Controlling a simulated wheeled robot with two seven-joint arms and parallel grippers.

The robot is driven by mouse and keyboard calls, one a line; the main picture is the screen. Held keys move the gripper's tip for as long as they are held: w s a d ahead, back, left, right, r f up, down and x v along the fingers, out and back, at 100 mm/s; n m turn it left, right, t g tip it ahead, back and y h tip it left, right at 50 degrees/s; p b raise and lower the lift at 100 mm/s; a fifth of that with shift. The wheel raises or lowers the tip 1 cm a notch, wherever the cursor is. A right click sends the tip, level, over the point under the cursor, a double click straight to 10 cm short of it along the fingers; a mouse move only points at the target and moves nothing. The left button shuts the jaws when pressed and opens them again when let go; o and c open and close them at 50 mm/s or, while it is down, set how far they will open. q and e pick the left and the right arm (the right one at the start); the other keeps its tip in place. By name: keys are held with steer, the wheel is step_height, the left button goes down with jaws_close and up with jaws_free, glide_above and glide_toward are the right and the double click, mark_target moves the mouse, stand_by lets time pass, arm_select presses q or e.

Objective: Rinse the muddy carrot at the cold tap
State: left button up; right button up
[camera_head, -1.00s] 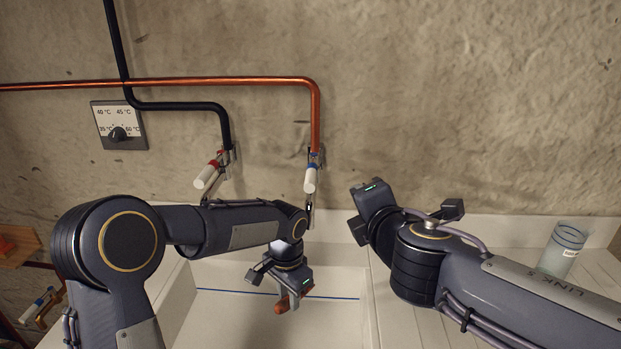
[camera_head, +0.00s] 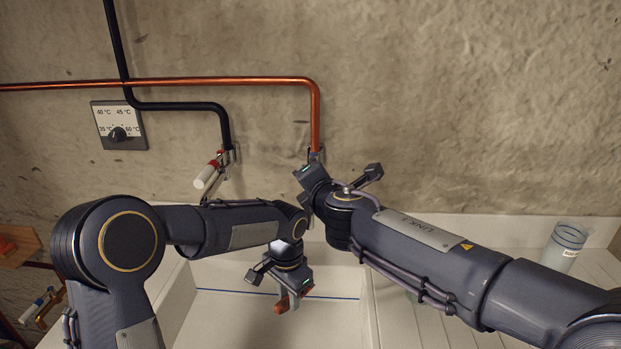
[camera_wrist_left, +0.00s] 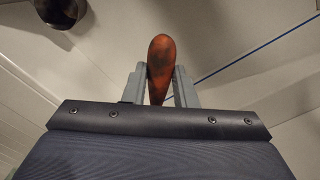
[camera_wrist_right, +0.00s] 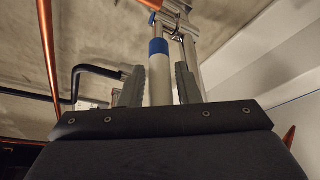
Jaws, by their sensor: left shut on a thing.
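The carrot (camera_wrist_left: 161,62), orange with dark muddy patches, is clamped between the fingers of my left gripper (camera_wrist_left: 160,80). In the head view the carrot (camera_head: 281,306) and left gripper (camera_head: 292,296) are over the white sink, below the taps. The cold tap's white lever with a blue band (camera_wrist_left: 65,8) is not clear there; in the right wrist view the lever (camera_wrist_right: 160,72) stands between the two fingers of my right gripper (camera_wrist_right: 159,90), with narrow gaps beside it. In the head view my right wrist hides most of the cold tap. No water stream shows.
The red-marked hot tap (camera_head: 207,175) is left of my right wrist. A temperature dial (camera_head: 118,125) is on the wall. A glass jar (camera_head: 566,248) stands on the right draining board. My two arms are close together above the sink (camera_head: 225,325).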

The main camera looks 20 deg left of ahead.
steer(key=shift+w+a+f, duration=0.1)
steer(key=shift+w+a, duration=0.1)
steer(key=shift+w, duration=0.2)
steer(key=shift+c, duration=0.2)
jaws_close()
steer(key=shift+w+d+n+g+y, duration=0.15)
steer(key=shift+d+n+g+y, duration=0.15)
steer(key=shift+d+n, duration=0.15)
steer(key=shift+w+d+f+n+g+y, duration=0.15)
steer(key=shift+d+n+g+y, duration=0.3)
steer(key=shift+n+g+y, duration=0.3)
steer(key=shift+o, duration=0.2)
jaws_free()
steer(key=shift+d, duration=0.1)
